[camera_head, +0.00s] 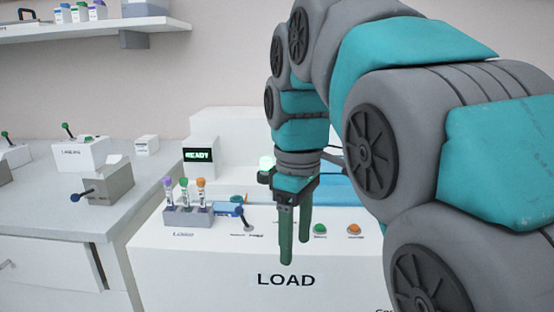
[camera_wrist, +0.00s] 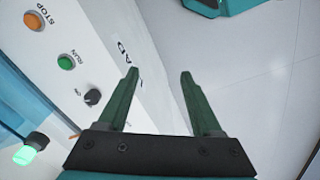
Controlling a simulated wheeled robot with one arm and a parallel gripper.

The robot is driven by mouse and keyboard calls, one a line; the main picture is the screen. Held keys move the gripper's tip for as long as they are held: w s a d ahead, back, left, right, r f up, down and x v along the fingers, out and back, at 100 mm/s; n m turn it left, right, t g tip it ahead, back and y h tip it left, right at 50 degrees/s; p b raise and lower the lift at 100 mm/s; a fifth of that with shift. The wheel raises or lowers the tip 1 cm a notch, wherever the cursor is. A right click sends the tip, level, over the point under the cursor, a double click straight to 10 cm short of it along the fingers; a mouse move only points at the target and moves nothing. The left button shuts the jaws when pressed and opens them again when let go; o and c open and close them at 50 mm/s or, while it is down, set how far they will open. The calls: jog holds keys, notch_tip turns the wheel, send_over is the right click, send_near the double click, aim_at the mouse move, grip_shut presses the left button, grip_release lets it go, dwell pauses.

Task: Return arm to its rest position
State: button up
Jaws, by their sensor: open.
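My gripper (camera_head: 295,238) hangs pointing down in front of the white machine marked LOAD (camera_head: 200,264). It also shows in the wrist view (camera_wrist: 158,75), with its two green fingers apart and nothing between them. The arm is bent, coming in from the right side of the head view and covering part of the machine. The fingers hide some of the machine's panel.
A rack (camera_head: 190,217) with 3 capped tubes stands on the machine, left of my gripper. A READY display (camera_head: 198,155), a green button (camera_head: 320,230) and an orange button (camera_head: 355,230) are nearby. A grey counter (camera_head: 45,208) with small devices is at left. Grey floor (camera_wrist: 245,70) shows in the wrist view.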

jog(key=s+d+f+m, duration=0.6)
jog(key=s+f, duration=0.4)
jog(key=f, duration=0.1)
jog(key=s+d+f+m+g, duration=0.1)
jog(key=s+d+f+m, duration=0.4)
jog(key=s+f, duration=0.6)
jog(key=shift+d+f+m+g, duration=0.3)
jog(key=shift+d+m, duration=0.1)
jog(key=shift+d, duration=0.1)
jog(key=shift+s, duration=0.1)
